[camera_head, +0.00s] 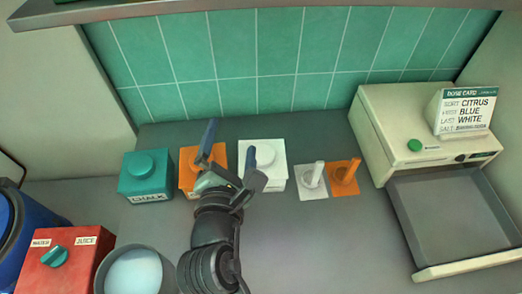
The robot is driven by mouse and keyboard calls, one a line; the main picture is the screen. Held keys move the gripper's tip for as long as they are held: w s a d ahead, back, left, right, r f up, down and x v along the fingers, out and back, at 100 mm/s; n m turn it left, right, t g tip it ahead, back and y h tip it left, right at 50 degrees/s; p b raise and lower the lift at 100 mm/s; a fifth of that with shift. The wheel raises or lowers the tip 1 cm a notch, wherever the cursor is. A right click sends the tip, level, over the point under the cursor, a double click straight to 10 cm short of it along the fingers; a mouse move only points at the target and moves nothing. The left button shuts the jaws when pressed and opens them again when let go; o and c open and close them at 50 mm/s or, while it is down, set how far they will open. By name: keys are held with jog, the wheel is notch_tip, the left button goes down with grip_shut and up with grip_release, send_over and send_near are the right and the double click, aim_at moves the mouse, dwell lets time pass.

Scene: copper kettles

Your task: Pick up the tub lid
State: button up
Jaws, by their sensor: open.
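Three square tubs with round-knobbed lids stand in a row at the back of the counter. The teal tub (146,184) is at the left and its lid (143,165) is on it. The orange tub (187,180) is in the middle, partly hidden behind my gripper. The white tub (272,175) is at the right, its lower left corner covered by a finger. My gripper (232,158) is open, its fingers spread between the orange and white tubs. I see nothing between them. I cannot tell its height above the counter.
A white plate with a peg (312,180) and an orange one (344,176) lie right of the tubs. A cream machine (390,115) with a card (466,112) and grey tray (420,200) is at right. A red dispenser (62,262) and bowl (108,262) are front left.

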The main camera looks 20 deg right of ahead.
jog(key=s+f+n+g, duration=0.3)
jog(key=s+f+n, duration=0.3)
jog(key=f, duration=0.4)
jog(key=n, duration=0.1)
send_near(262, 156)
jog(key=shift+h, duration=0.4)
jog(key=w+f, duration=0.1)
jog(key=w+d+f, duration=0.1)
jog(key=w, duration=0.1)
jog(key=shift+f+p, duration=0.25)
jog(key=shift+p, duration=0.05)
jog(key=x, duration=0.4)
jog(key=shift+w+d+r, duration=0.1)
jog(key=shift+d+r, duration=0.15)
jog(key=shift+r, duration=0.15)
jog(key=shift+w+d+f, duration=0.25)
jog(key=shift+w+f, duration=0.05)
jog(key=shift+w, duration=0.2)
jog(key=c, duration=1.3)
jog(key=shift+o, duration=0.2)
jog(key=shift+r, duration=0.15)
